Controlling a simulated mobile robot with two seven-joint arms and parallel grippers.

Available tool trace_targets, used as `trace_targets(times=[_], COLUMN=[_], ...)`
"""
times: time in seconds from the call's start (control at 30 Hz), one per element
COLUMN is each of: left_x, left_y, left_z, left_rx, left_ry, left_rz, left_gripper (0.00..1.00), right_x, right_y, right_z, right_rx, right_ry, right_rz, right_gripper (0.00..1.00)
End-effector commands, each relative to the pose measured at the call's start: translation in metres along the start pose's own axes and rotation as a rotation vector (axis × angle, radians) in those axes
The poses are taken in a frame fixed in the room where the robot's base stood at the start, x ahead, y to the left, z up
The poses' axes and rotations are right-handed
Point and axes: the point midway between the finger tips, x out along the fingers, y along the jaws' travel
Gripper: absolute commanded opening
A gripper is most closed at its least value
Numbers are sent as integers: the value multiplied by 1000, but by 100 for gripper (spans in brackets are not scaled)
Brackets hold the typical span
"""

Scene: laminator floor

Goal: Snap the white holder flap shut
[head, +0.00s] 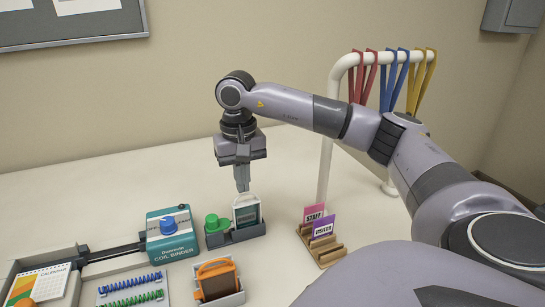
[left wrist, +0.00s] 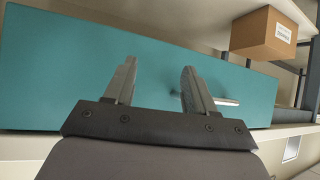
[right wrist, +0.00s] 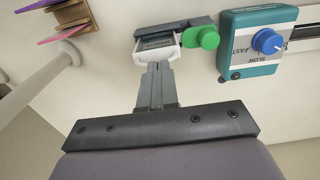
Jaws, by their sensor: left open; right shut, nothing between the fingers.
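The white holder (head: 246,208) stands upright in a grey base next to a green knob (head: 213,222); it also shows in the right wrist view (right wrist: 160,47). A white frame-like part, which looks like its flap, sticks out toward my right gripper. My right gripper (head: 242,188) is shut and empty, pointing down with its tips at the holder's upper edge. In the right wrist view its fingertips (right wrist: 157,68) are right by the white part; I cannot tell whether they touch. My left gripper (left wrist: 158,70) is open and empty, away from the holder.
A teal coil binder (head: 172,234) stands left of the holder. An orange item in a grey tray (head: 222,298) is in front. A wooden card rack (head: 327,249) and a white lanyard stand (head: 325,150) are right. The left wrist view shows a teal panel (left wrist: 60,75) and a cardboard box (left wrist: 268,35).

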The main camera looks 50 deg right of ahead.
Motion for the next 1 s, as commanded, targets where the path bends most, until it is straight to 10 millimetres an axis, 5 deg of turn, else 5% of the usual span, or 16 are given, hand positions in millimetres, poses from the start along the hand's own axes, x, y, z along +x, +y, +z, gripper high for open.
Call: trace_targets(times=[0.7, 1.0], left_x=[-30, -31], left_y=[0, 0], left_z=[-41, -42], left_rx=[0, 0], left_ry=[0, 1], left_rz=[0, 0], left_gripper=[55, 55], right_x=[-62, -65], right_y=[0, 0], right_z=[0, 0], right_rx=[0, 0], right_ry=[1, 0], right_rz=[-1, -1], right_gripper=[0, 0])
